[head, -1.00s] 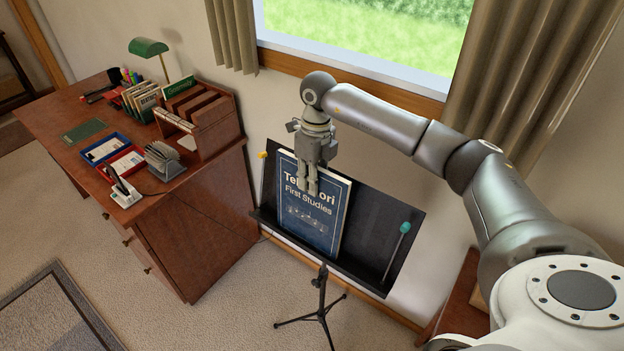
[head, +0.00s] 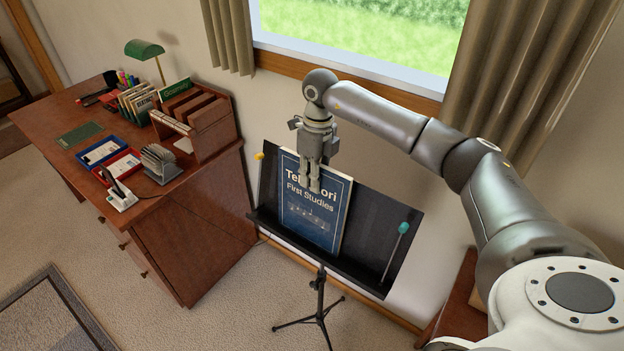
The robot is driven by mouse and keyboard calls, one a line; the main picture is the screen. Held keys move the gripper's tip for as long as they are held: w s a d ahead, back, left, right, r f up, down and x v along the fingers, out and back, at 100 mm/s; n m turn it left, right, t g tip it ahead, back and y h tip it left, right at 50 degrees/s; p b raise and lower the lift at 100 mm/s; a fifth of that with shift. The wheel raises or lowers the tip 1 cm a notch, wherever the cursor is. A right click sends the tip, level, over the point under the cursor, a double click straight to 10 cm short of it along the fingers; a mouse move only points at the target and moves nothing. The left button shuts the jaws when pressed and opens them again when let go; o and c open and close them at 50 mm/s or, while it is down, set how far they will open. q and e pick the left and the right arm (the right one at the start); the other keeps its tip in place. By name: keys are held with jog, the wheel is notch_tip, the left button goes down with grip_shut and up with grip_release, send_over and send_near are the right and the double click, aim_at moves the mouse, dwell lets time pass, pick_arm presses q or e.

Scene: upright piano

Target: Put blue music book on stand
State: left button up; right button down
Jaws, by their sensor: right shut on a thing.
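The blue music book (head: 314,212), titled "First Studies", stands upright on the black music stand (head: 368,236), leaning against its back panel with its lower edge at the ledge. My right gripper (head: 314,186) is shut on the book's top edge from above, and its fingers hide part of the title. The stand has a tripod base (head: 318,316) on the carpet. My left gripper is not in view.
A wooden desk (head: 190,236) with trays, a book rack and a green lamp (head: 145,49) stands at the left. A teal-headed stick (head: 396,250) rests at the stand's right side. A window and curtains are behind.

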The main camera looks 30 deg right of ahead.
jog(key=shift+d, duration=0.1)
jog(key=c, duration=1.4)
grip_release()
jog(key=shift+o, duration=0.2)
notch_tip(320, 180, up, 12)
jog(key=d, duration=0.1)
jog(key=shift+w, duration=0.3)
jog(key=shift+f, duration=0.1)
